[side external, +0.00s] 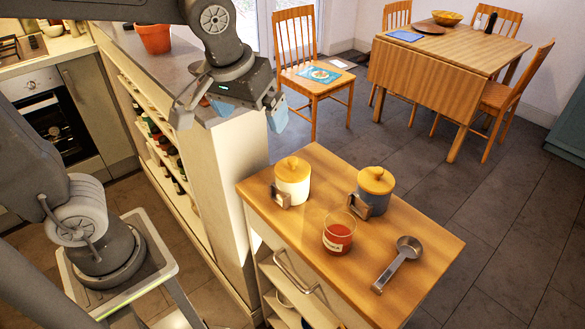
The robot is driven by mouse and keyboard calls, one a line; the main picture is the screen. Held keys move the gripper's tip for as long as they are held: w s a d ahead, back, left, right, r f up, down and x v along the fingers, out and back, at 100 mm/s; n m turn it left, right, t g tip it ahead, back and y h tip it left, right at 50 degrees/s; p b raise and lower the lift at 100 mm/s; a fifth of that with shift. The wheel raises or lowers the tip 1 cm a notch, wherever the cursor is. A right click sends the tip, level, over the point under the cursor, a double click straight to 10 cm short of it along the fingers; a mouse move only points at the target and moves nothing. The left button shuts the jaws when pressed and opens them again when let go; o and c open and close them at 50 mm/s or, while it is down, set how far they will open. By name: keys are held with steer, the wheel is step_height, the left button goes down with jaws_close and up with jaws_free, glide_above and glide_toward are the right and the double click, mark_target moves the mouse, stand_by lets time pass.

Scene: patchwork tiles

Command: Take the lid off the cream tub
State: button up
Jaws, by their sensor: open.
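The cream tub (293,191) stands upright near the back left of the wooden cart top (315,212). Its round wooden lid (292,168), with a small knob, sits on top of it. A dark tag or clip is at the tub's lower left side. My gripper (232,112) is open and empty, up and to the left of the tub, in front of the counter end. It is well apart from the lid.
A blue-grey tub (372,200) with a similar wooden lid (376,180) stands right of the cream tub. A glass with red contents (338,236) and a metal scoop (398,264) are nearer the front. The counter end (228,185) rises left of the cart.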

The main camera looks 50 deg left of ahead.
mark_target(292, 160)
steer(key=w+d+f+n+g, duration=0.1)
steer(key=w+d+f+n, duration=0.15)
steer(key=w, duration=0.25)
steer(key=shift+y, duration=0.4)
steer(key=x, duration=0.7)
steer(key=shift+w+d+f, duration=0.1)
steer(key=shift+w+d, duration=0.15)
steer(key=shift+w, duration=0.1)
steer(key=shift+s+a+x, duration=0.1)
steer(key=shift+x, duration=1.3)
steer(key=shift+s+a+x, duration=0.1)
steer(key=shift+a+x, duration=0.05)
steer(key=shift+x, duration=1.2)
steer(key=c, duration=0.8)
